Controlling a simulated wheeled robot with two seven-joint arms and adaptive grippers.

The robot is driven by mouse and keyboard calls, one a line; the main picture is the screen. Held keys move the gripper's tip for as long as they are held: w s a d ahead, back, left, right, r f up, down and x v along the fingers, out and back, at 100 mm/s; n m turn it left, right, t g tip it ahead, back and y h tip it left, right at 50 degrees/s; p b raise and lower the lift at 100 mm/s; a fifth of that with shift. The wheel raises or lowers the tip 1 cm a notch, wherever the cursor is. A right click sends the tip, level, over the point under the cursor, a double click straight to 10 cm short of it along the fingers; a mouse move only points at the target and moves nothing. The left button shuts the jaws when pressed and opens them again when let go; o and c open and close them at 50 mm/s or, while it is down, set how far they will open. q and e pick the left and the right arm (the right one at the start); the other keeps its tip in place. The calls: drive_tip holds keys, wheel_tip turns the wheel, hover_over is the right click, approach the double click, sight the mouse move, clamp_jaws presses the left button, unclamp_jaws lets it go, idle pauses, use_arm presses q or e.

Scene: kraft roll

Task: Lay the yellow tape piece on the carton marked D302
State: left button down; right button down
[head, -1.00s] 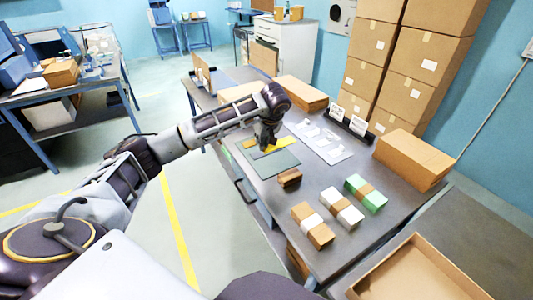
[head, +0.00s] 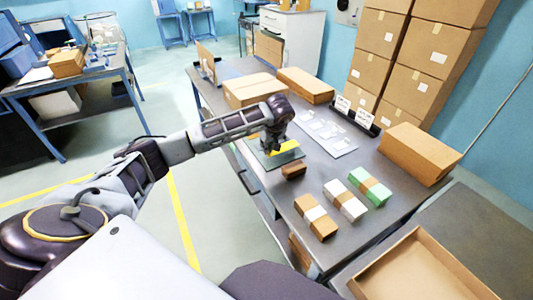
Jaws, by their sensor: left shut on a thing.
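My left gripper (head: 270,149) is shut on the yellow tape piece (head: 286,147), which sticks out to the right of the fingers. They are over the green mat (head: 284,159) on the table; I cannot tell how high above it. Closed cartons lie on the table: one behind my left arm (head: 253,88), one at the back (head: 305,84) and one at the right edge (head: 418,153). No marking D302 is legible on any of them. Two small white signs (head: 342,104) stand in a dark holder, too small to read. My right gripper is not in view.
A small brown block (head: 293,170) lies in front of the mat. Banded bundles, brown (head: 316,217), white (head: 345,200) and green (head: 369,186), lie near the front. A white sheet (head: 325,134) lies behind. An open carton tray (head: 420,268) is at lower right.

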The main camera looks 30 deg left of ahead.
use_arm(q)
drive_tip(key=shift+f, duration=1.9)
drive_tip(key=shift+f, duration=0.1)
drive_tip(key=c, duration=1.6)
unclamp_jaws()
drive_tip(key=v, duration=1.2)
